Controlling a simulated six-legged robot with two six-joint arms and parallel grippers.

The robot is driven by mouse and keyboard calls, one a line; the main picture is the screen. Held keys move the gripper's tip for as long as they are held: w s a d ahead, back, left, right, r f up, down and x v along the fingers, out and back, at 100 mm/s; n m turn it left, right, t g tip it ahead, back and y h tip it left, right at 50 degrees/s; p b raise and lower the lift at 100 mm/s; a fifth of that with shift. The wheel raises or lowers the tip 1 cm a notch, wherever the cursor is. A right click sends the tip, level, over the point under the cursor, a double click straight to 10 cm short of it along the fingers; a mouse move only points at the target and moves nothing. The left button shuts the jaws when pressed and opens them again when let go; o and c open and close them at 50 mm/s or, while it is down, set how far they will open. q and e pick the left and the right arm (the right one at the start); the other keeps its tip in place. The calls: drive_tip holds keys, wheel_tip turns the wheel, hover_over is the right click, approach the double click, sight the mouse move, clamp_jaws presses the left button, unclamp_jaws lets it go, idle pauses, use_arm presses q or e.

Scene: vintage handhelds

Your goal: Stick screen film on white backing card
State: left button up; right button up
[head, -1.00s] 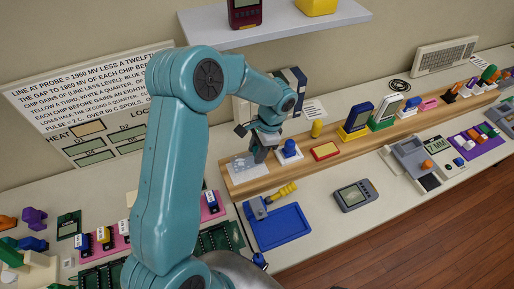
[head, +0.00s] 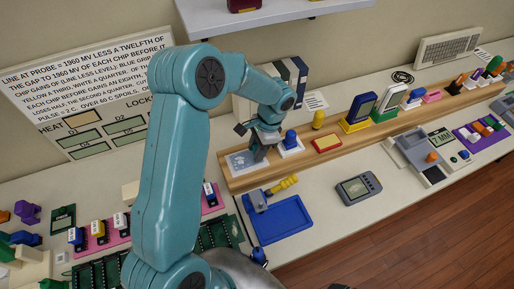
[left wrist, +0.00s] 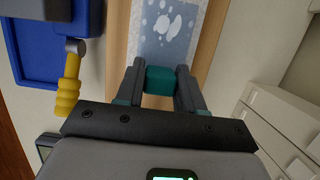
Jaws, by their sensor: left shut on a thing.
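The white backing card (left wrist: 137,22) lies on the wooden strip and shows as a pale margin beside the grey-blue screen film (left wrist: 168,45). The film lies over the card and carries white blotches. In the head view the film (head: 243,162) is at the left end of the strip. My left gripper (head: 260,153) is over its right end, pointing down. In the left wrist view my left gripper (left wrist: 160,88) is shut on a teal block (left wrist: 160,79) at the film's near edge. I cannot tell whether block and film are joined. My right gripper is not in view.
A blue tray (head: 281,222) with a yellow-handled tool (head: 283,185) lies in front of the strip. A white stand with a blue knob (head: 291,141) is close right of my gripper. A red-and-yellow pad (head: 327,143) and handhelds (head: 359,110) stand farther right. A grey handheld (head: 358,188) lies in front.

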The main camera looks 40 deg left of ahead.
use_arm(q)
drive_tip(key=shift+f+b, duration=0.3)
drive_tip(key=shift+f, duration=0.15)
idle(1.7)
drive_tip(key=o, duration=1.2)
drive_tip(key=shift+o, duration=0.2)
drive_tip(key=shift+r+p, duration=2.1)
drive_tip(key=shift+r, duration=0.95)
